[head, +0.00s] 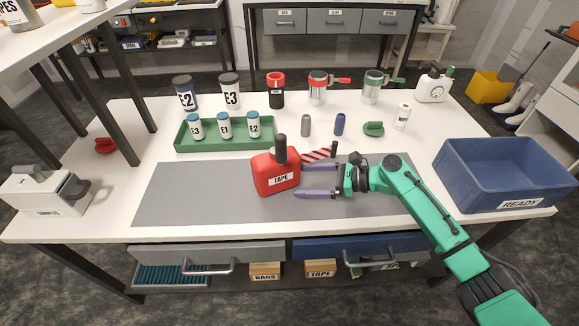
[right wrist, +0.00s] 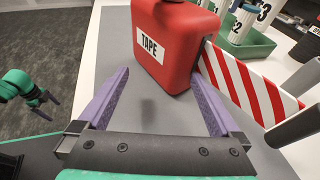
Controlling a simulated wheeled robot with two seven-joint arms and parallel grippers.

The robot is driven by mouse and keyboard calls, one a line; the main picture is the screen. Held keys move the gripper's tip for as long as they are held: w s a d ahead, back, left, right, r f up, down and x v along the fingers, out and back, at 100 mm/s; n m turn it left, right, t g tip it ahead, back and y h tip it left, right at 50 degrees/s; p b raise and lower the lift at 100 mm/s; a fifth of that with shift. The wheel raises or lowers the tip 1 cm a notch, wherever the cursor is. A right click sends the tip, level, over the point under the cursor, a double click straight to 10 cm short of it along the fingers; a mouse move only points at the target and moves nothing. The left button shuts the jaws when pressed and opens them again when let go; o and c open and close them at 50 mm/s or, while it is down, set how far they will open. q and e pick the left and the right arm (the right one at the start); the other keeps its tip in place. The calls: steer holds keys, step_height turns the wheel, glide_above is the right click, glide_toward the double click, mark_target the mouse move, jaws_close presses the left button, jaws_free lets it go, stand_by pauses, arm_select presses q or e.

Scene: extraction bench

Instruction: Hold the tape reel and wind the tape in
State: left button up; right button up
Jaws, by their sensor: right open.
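The red tape reel (head: 270,180), labelled TAPE, stands on the grey mat with a dark upright handle (head: 280,148) on top. Red-and-white striped tape (head: 320,153) sticks out from its right side. My right gripper (head: 299,181) is open, its purple fingers pointing at the reel's right side. In the right wrist view the reel (right wrist: 180,50) lies just past and partly between the fingertips; I cannot tell whether they touch it. The tape (right wrist: 250,90) passes beside one finger. My left gripper (right wrist: 42,104) shows small in the right wrist view, fingers apart and empty.
A green tray (head: 225,145) with several small bottles stands behind the mat (head: 190,195). Larger jars and loose small parts stand farther back. A blue READY crate (head: 505,170) is at the right, a white labelled box (head: 45,195) at the left. The mat's left half is clear.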

mark_target(292, 180)
steer(key=b+x, duration=0.1)
steer(key=x, duration=0.2)
steer(key=shift+w+a+f+b, duration=0.15)
steer(key=shift+a+f+b, duration=0.1)
steer(key=shift+f+b, duration=0.15)
steer(key=shift+p+x, duration=0.4)
steer(key=shift+x, duration=0.85)
steer(key=shift+w+a, duration=0.2)
steer(key=shift+a, duration=0.45)
arm_select(q)
steer(key=shift+f, duration=0.95)
arm_select(e)
jaws_close()
